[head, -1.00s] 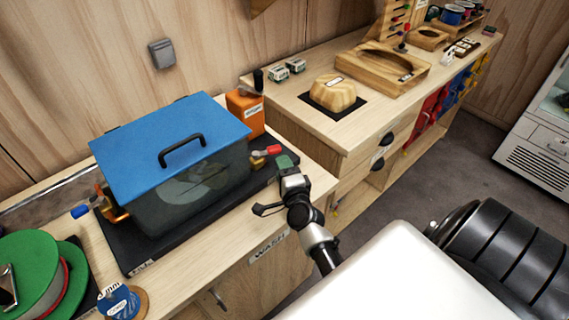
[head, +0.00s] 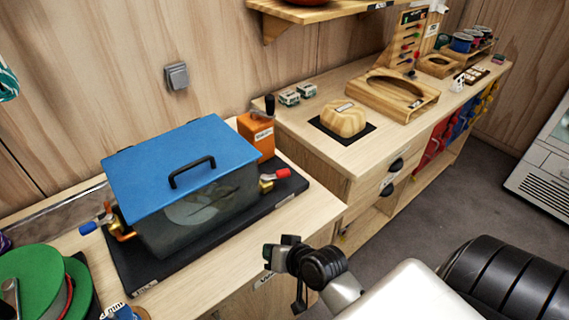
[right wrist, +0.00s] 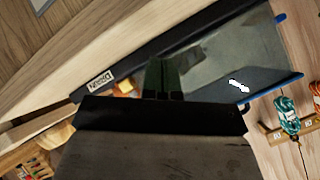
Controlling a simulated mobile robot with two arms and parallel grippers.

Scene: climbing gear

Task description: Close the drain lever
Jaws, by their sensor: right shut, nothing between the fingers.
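A clear tank with a blue lid (head: 180,165) stands on a black mat (head: 235,225). A brass valve with a red lever (head: 282,174) sits at the tank's right end. A valve with a blue lever (head: 88,228) is at its left end. I cannot tell from labels which is the drain lever. My right gripper (head: 268,252) is shut and empty, in front of the counter's front edge, apart from both levers. In the right wrist view the gripper fingers (right wrist: 162,78) are together before the tank, partly hiding a brass-coloured part (right wrist: 126,87). My left gripper is not in view.
An orange box (head: 257,137) stands behind the red lever. Green spools (head: 38,285) lie at the counter's left. The right counter holds a wooden block (head: 343,121) and a wooden tray (head: 393,96). The counter strip in front of the mat is clear.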

